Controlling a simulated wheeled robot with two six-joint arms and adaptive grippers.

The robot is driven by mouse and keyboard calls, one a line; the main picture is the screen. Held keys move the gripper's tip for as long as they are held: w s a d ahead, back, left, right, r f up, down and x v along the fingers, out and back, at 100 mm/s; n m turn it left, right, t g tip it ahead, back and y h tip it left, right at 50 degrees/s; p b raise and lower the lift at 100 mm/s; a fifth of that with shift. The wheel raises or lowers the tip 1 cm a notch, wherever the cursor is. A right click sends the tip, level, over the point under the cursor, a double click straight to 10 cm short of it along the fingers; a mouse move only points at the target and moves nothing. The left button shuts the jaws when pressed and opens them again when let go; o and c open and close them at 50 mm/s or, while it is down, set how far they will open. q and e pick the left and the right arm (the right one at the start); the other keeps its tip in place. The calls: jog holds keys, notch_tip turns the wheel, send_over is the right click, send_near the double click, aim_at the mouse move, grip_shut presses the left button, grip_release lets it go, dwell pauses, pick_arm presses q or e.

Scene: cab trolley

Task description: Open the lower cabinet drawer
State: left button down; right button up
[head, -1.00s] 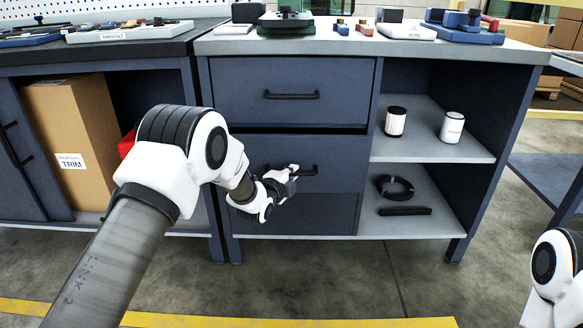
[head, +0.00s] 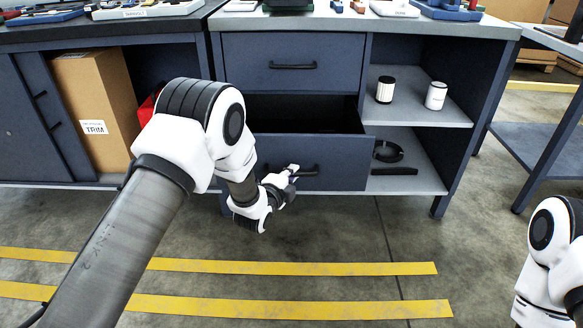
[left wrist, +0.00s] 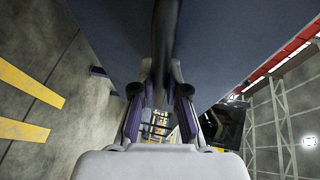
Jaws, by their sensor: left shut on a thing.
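The lower cabinet drawer (head: 335,165) is pulled out, and its dark inside shows above its front panel. Its black bar handle (head: 308,170) is partly covered by my left gripper (head: 291,175). In the left wrist view my left gripper (left wrist: 160,98) is shut on the dark handle (left wrist: 166,45), with a finger on each side. The blue-grey drawer front fills the upper part of that view. The upper drawer (head: 292,68) is closed. My right gripper is not in view; only part of my right arm shows at the right edge.
Open shelves right of the drawers hold a black-and-white cylinder (head: 385,90), a white can (head: 436,96), a black coil (head: 388,151) and a black bar (head: 394,171). A cardboard box (head: 95,105) stands at left. The floor in front, with yellow stripes (head: 300,268), is clear.

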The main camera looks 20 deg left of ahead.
pick_arm(q)
jog(key=shift+s, duration=0.15)
jog(key=c, duration=1.2)
grip_release()
jog(key=v, duration=1.2)
jog(key=shift+d, duration=0.1)
jog(key=shift+f, duration=0.1)
